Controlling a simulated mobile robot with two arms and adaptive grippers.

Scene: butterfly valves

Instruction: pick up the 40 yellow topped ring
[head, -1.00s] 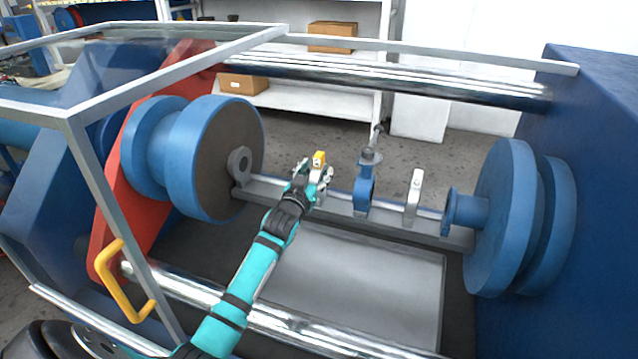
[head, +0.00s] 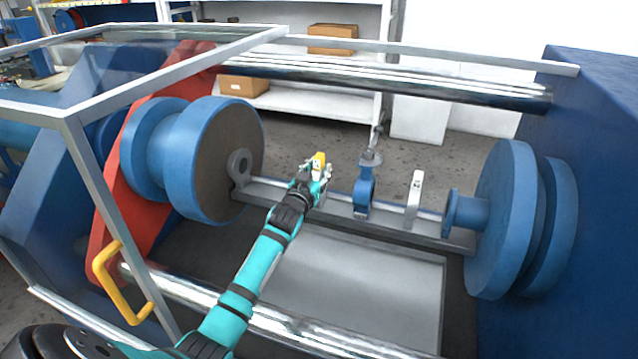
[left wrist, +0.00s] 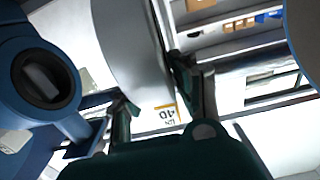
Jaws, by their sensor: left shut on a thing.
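The 40 yellow topped ring shows its yellow top (head: 319,159) on the rail in the head view, with most of its body hidden behind my left gripper (head: 313,178). In the left wrist view, the ring (left wrist: 125,45) is a large grey curved shape. Its white label reads 40 with a yellow stripe. My left gripper (left wrist: 160,105) has a finger on each side of the labelled part and is shut on the ring. Whether the ring touches the rail is hidden. My right gripper is not in view.
A blue valve (head: 363,195) stands to the right on the rail (head: 340,212), then a grey ring with a white top (head: 413,200). Large blue flanges (head: 225,150) (head: 505,220) flank the rail. A polished bar (head: 400,80) crosses behind, and a frame post (head: 115,215) stands at left.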

